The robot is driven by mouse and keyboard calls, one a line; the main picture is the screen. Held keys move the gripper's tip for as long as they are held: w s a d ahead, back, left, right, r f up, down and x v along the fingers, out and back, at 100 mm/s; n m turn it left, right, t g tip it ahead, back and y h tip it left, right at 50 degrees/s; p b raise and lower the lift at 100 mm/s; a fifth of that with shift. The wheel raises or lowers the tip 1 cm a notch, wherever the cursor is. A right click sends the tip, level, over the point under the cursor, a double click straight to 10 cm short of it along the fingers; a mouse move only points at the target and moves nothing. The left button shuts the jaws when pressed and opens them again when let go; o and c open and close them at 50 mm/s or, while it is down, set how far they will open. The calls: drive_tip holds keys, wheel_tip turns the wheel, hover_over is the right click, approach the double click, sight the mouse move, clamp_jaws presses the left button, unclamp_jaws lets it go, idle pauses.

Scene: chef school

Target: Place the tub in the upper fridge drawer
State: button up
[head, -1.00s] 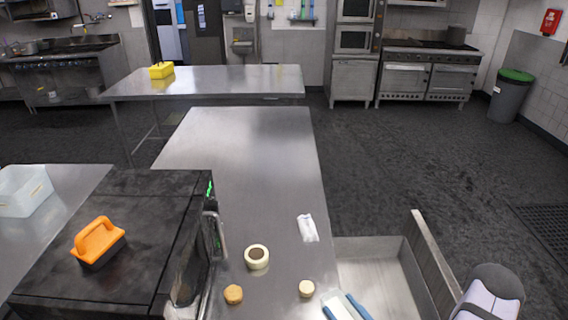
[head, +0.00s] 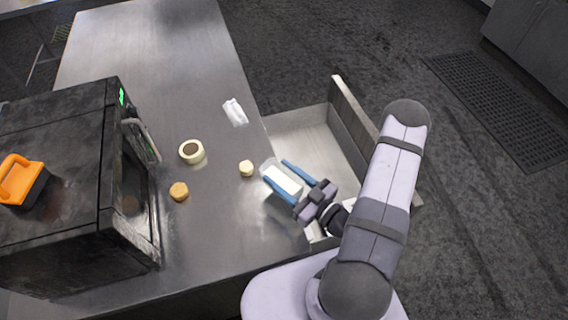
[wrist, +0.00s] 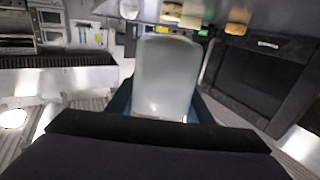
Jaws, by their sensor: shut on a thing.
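The tub (head: 282,181) is a small translucent container with whitish contents, held between the blue fingers of my gripper (head: 277,171). In the wrist view the tub (wrist: 166,78) fills the middle, pale and upright in the picture, with dark blue fingers on both sides. In the head view it overlaps the counter's right edge beside the open drawer. Its exact height above the counter is hard to tell. The upper fridge drawer (head: 304,131) is pulled out to the right of the counter, and its visible floor is empty. My arm hides the drawer's near part.
A dark oven (head: 70,190) stands at left with an orange-handled brush (head: 22,180) on top.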

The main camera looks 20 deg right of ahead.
sight(282, 180)
wheel_tip(282, 180, up, 4)
drive_tip(key=p, duration=0.3)
drive_tip(key=shift+r, duration=0.15)
drive_tip(key=shift+m+t+h, duration=0.3)
drive_tip(key=shift+h, duration=0.3)
drive_tip(key=f, duration=0.1)
drive_tip(key=w+d+f+b, duration=0.1)
drive_tip(key=w+f+b, duration=0.1)
drive_tip(key=shift+w+d+f, duration=0.25)
drive_tip(key=shift+d+f, duration=0.1)
drive_tip(key=shift+d, duration=0.05)
drive_tip(key=w+d+f+m+t+h+b, duration=0.1)
drive_tip(key=w+d+f+m+h+b, duration=0.3)
drive_tip(key=w+d+b, duration=0.4)
drive_tip(key=w+d+f+h+b, duration=0.1)
drive_tip(key=w+f+b, duration=0.5)
drive_tip(key=f+b, duration=0.3)
drive_tip(key=w+d+f+m+h+b, duration=0.1)
drive_tip(key=w+f+b, duration=0.6)
drive_tip(key=b, duration=1.1)
wheel_tip(282, 180, down, 3)
drive_tip(key=shift+d+r+t+h+b, duration=0.1)
drive_tip(key=shift+d+t+h+b, duration=0.2)
drive_tip(key=shift+d+h, duration=0.5)
drive_tip(key=shift+w, duration=0.1)
wheel_tip(282, 180, down, 10)
drive_tip(key=shift+b, duration=0.3)
drive_tip(key=shift+f+b, duration=0.45)
